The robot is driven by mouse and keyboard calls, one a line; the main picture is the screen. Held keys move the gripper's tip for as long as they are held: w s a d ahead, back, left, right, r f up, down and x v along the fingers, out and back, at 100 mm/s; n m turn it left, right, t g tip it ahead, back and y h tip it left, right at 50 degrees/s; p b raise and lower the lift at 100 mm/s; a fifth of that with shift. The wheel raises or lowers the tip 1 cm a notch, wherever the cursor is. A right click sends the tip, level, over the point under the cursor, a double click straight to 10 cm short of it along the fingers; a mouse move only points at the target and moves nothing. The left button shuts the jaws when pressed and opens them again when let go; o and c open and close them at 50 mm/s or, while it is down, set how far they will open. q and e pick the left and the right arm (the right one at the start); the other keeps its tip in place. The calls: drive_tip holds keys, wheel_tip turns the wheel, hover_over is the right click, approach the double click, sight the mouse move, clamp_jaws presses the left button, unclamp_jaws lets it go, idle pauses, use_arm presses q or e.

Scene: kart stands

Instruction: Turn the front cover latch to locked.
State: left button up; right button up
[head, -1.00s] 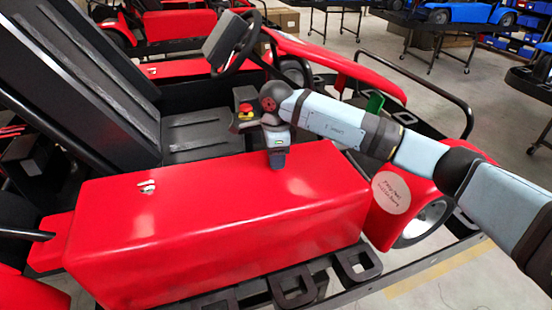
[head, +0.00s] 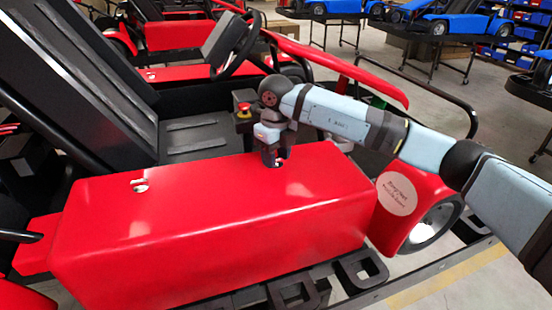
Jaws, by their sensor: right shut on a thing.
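The red side cover (head: 210,215) of the kart lies across the middle of the view. My right gripper (head: 272,164) points down onto the top of the cover near its far edge, shut on the front cover latch. A small pale part of the front cover latch (head: 282,162) shows beside the fingertips; its handle is mostly hidden, so I cannot tell how it is turned. A second, similar silver latch (head: 139,186) sits on the left part of the cover top, clear of the gripper. My left gripper is not in view.
Behind the cover are the black seat (head: 200,135), a red-topped button (head: 243,108) close to my wrist, and the steering wheel (head: 236,45). The front wheel (head: 432,222) stands at the right. Other karts stand at the back. The space above the cover's left part is free.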

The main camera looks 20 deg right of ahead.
drive_tip(key=m+b, duration=0.1)
drive_tip(key=m, duration=0.3)
drive_tip(key=shift+m, duration=0.3)
idle(0.4)
drive_tip(key=o, duration=0.9)
drive_tip(key=shift+r, duration=0.1)
wheel_tip(320, 180, up, 14)
drive_tip(key=shift+f+b, duration=0.15)
drive_tip(key=shift+b, duration=0.55)
